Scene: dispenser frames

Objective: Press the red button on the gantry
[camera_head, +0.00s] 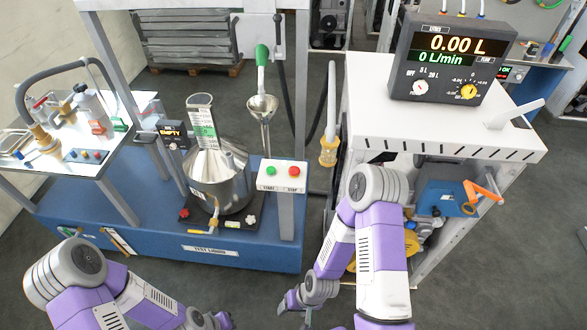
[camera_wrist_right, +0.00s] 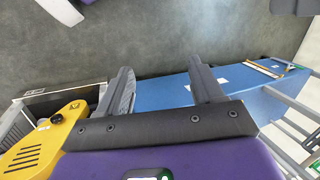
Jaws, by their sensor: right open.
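The red button (camera_head: 293,171) sits on the right half of a white control box (camera_head: 281,184) with a label below it. A green button (camera_head: 271,169) is beside it on the left. The box is mounted on a grey gantry post (camera_head: 286,218). My right gripper (camera_head: 292,302) is low in front of the blue base, well below and apart from the button. In the right wrist view its two dark fingers (camera_wrist_right: 166,82) are spread with nothing between them. My left gripper (camera_head: 208,320) is at the bottom edge, mostly cut off; its jaws are unclear.
A steel vessel (camera_head: 217,183) stands on the blue base (camera_head: 160,237) left of the box. A white cabinet (camera_head: 440,130) with a flow display (camera_head: 449,58) stands on the right. A ladle-like funnel (camera_head: 263,106) hangs behind the box. Grey floor (camera_head: 252,300) is clear in front.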

